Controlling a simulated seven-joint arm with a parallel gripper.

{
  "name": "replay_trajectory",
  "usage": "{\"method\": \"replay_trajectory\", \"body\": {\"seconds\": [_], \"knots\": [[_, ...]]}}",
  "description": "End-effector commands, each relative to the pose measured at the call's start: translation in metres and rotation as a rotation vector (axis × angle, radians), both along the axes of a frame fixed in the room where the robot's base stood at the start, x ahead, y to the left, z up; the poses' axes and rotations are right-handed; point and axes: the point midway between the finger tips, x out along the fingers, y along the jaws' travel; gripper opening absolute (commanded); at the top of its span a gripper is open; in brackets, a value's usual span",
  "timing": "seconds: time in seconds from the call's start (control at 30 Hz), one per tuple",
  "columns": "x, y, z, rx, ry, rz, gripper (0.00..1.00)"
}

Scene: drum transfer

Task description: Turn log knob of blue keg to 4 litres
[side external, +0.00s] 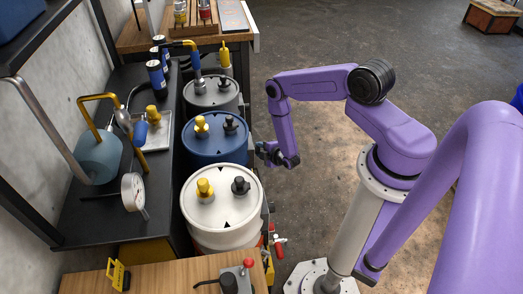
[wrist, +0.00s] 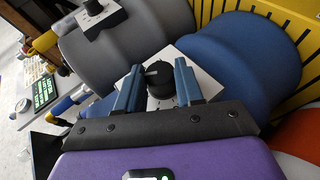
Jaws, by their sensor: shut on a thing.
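The blue keg (side external: 212,150) stands between a grey keg and a white keg in the side view. In the wrist view, the blue keg (wrist: 245,65) fills the upper right. Its log knob (wrist: 160,88) is round and black, on a pale square plate (wrist: 200,85). My gripper (wrist: 157,70) has its two blue fingers on either side of the knob and is shut on it. In the side view, my gripper (side external: 262,152) is at the right side of the blue keg, and the knob is hidden. The setting marks are too small to read.
The grey keg (side external: 208,96) with its own knob plate (wrist: 100,18) is beside the blue one. The white keg (side external: 222,215) stands nearer. A yellow slatted panel (wrist: 285,50) is at right in the wrist view.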

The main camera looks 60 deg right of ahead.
Motion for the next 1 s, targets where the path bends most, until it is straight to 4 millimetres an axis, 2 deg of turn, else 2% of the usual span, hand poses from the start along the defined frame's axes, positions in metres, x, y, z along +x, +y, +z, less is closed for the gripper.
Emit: {"method": "replay_trajectory", "body": {"seconds": [0.13, 0.17, 0.2, 0.23, 0.67, 1.0], "knots": [[0.000, 0.000, 0.000, 0.001, 0.001, -0.002, 0.06], [0.000, 0.000, 0.000, 0.003, 0.000, -0.002, 0.46], [0.000, 0.000, 0.000, 0.003, 0.000, -0.002, 0.59], [0.000, 0.000, 0.000, 0.002, 0.001, -0.002, 0.62], [-0.006, 0.002, 0.003, 0.002, 0.001, 0.000, 0.62], [-0.048, 0.018, 0.027, 0.002, 0.005, 0.000, 0.62]]}}
